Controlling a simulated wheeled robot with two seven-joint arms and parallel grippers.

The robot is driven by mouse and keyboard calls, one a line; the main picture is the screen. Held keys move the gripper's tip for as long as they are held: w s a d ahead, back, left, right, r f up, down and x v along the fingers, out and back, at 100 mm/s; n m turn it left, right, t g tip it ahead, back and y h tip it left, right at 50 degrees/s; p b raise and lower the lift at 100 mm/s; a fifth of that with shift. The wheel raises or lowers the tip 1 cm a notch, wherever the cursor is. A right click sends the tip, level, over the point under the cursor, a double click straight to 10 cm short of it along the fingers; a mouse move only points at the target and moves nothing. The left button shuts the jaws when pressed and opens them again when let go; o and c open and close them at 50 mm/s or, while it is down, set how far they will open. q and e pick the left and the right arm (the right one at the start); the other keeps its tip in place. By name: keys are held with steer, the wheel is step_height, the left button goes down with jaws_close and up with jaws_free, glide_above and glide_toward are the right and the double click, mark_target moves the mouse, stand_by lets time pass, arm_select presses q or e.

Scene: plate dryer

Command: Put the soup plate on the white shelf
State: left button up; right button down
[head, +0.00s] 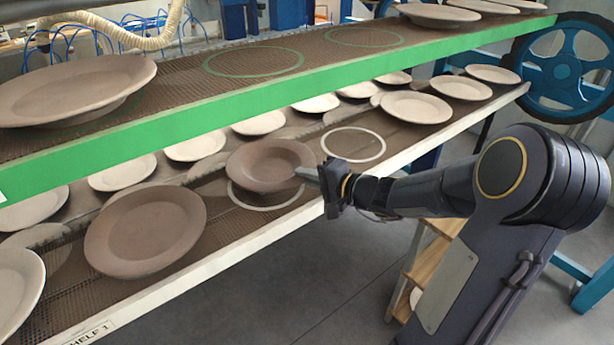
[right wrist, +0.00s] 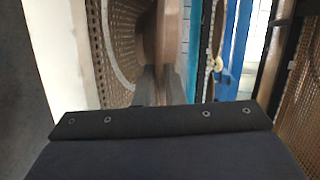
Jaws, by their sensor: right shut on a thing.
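The soup plate (head: 270,163) is brown and round, and it is over the white shelf (head: 245,232), above a white ring marking (head: 262,204) that it partly covers. My right gripper (head: 309,174) is shut on the plate's right rim. In the right wrist view the plate (right wrist: 150,40) stands between the fingers (right wrist: 158,82) of my right gripper. The plate looks slightly raised above the shelf mesh; I cannot tell whether its base touches. My left gripper is not in view.
A larger brown plate (head: 145,230) lies left of the held plate on the same shelf. An empty white ring (head: 353,145) is to its right. The green-edged shelf (head: 270,93) runs above, with plates and green rings. A blue wheel (head: 563,68) stands at the right.

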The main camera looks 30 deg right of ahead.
steer(key=shift+f, duration=0.2)
steer(key=shift+f, duration=0.1)
steer(key=c, duration=1.5)
jaws_free()
steer(key=shift+f, duration=0.1)
